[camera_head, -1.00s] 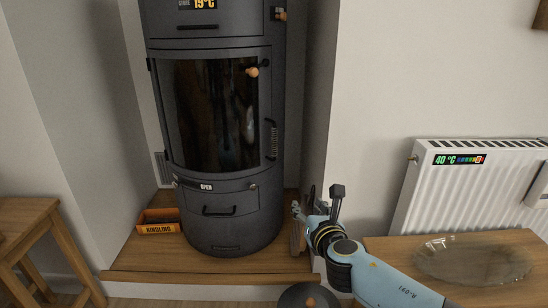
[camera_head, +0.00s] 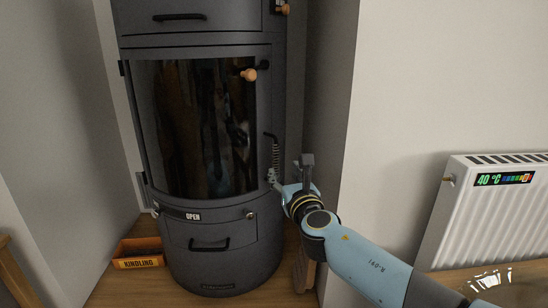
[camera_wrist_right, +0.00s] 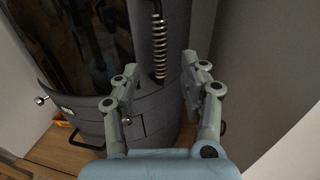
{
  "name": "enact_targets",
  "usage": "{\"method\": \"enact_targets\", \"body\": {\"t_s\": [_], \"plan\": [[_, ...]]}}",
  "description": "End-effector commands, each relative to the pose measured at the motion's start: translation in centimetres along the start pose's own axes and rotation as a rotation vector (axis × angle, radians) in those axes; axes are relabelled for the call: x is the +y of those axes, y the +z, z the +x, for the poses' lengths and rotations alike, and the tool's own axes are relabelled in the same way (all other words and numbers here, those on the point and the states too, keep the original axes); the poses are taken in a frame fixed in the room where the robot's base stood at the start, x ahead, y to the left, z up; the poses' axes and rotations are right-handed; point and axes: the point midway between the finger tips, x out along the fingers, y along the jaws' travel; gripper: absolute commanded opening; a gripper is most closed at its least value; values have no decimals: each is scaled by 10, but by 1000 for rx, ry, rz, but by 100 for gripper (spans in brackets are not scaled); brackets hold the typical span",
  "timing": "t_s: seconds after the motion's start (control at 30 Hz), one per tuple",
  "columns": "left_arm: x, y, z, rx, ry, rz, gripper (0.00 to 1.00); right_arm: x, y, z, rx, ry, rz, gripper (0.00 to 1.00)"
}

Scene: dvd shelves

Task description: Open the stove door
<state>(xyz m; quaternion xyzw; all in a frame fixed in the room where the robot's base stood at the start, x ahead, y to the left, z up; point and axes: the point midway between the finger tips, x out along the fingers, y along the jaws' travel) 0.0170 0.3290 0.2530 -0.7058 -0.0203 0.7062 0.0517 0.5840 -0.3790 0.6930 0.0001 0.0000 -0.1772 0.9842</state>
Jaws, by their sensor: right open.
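The stove (camera_head: 197,36) is a dark grey cylinder, and its curved glass door (camera_head: 195,125) looks closed. A coiled metal handle (camera_head: 275,153) runs upright at the door's right edge. My right gripper (camera_head: 273,178) is open, just below the lower end of the coiled handle. In the right wrist view the fingers (camera_wrist_right: 160,74) are spread, and the coiled handle (camera_wrist_right: 159,45) shows between and beyond them. I see no contact with it. My left gripper is out of view.
An orange kindling box (camera_head: 139,253) stands on the wooden hearth left of the stove. A lower drawer handle (camera_head: 209,244) is beneath the door. A wall (camera_head: 335,110) rises close to the right of my gripper. A white radiator (camera_head: 490,215) hangs farther right.

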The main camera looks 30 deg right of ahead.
Motion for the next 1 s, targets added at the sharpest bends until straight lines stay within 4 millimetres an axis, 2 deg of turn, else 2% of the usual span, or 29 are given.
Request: {"method": "enact_targets", "body": {"t_s": [0.2,0.43,0.6,0.87,1.0], "plan": [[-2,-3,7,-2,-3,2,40,0,-1,45,-1,0,-1,44],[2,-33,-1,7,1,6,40,0,-2,82,1,0,0,44],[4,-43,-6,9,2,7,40,0,-1,92,1,1,0,44],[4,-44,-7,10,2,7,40,0,0,93,0,1,0,44],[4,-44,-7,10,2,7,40,0,0,93,0,1,0,27]]}}
